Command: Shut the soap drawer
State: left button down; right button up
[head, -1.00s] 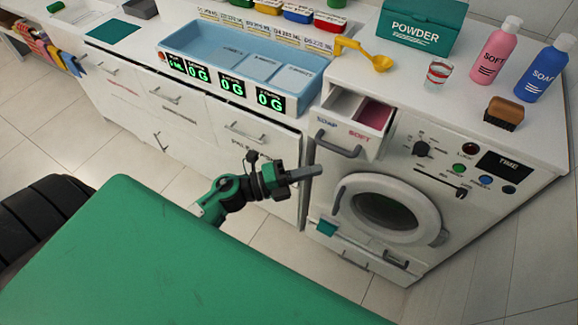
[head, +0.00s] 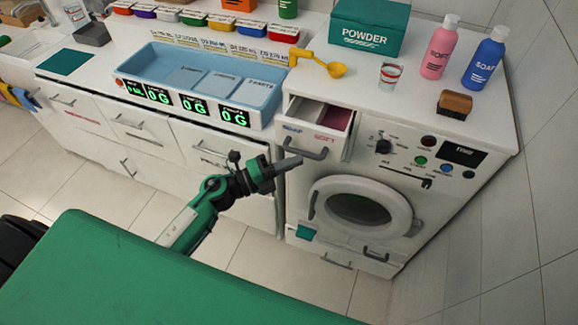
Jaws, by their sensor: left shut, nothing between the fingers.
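The soap drawer (head: 318,128) sticks out of the upper left of the white washing machine (head: 362,178). It is open, with a pale compartment on the left and a dark pink one on the right. Its grey handle (head: 304,150) is on the front face. My left gripper (head: 298,162) is shut and empty. My right gripper is not in view.
On the machine top stand a green powder box (head: 370,28), a yellow scoop (head: 322,64), a cup (head: 388,76), a pink bottle (head: 439,50), a blue bottle (head: 485,60) and a brush (head: 454,104). A blue tray (head: 200,62) sits on the counter to the left.

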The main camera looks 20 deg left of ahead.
aim_at(295, 142)
pick_arm(q)
jog(key=w+b, duration=0.1)
jog(key=w, duration=0.7)
jog(key=shift+w+d, duration=0.1)
jog(key=shift+w, duration=0.55)
jog(key=shift+r, duration=0.15)
jog(key=shift+a, duration=0.2)
jog(key=shift+s+a+b, duration=0.1)
jog(key=shift+a+b, duration=0.05)
jog(key=shift+b, duration=0.2)
jog(key=b+v, duration=0.4)
jog(key=v, duration=0.9)
jog(key=shift+s+f, duration=0.25)
jog(key=shift+s, duration=0.05)
